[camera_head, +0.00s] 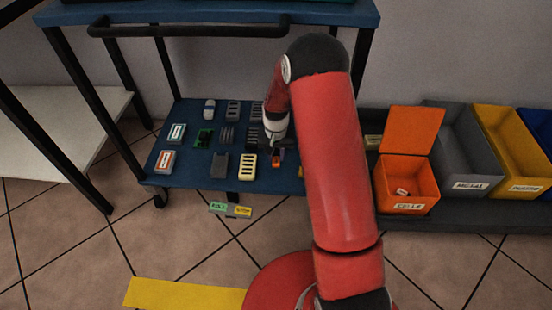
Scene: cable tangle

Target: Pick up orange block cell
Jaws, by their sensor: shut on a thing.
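My gripper (275,146) points down over the blue lower shelf of the cart, right of the cream slotted block. It is shut on a small orange block (279,156), of which only a little shows beside the fingers. My red arm covers the shelf's right part, and the fingertips are too small to make out well. I cannot tell whether the orange block touches the shelf.
Several parts lie on the blue shelf (187,177), including a cream slotted block (248,166) and a green board (203,138). At right stand an orange lidded bin (427,186) with a small item inside, a grey bin (468,160) and a yellow bin (520,150).

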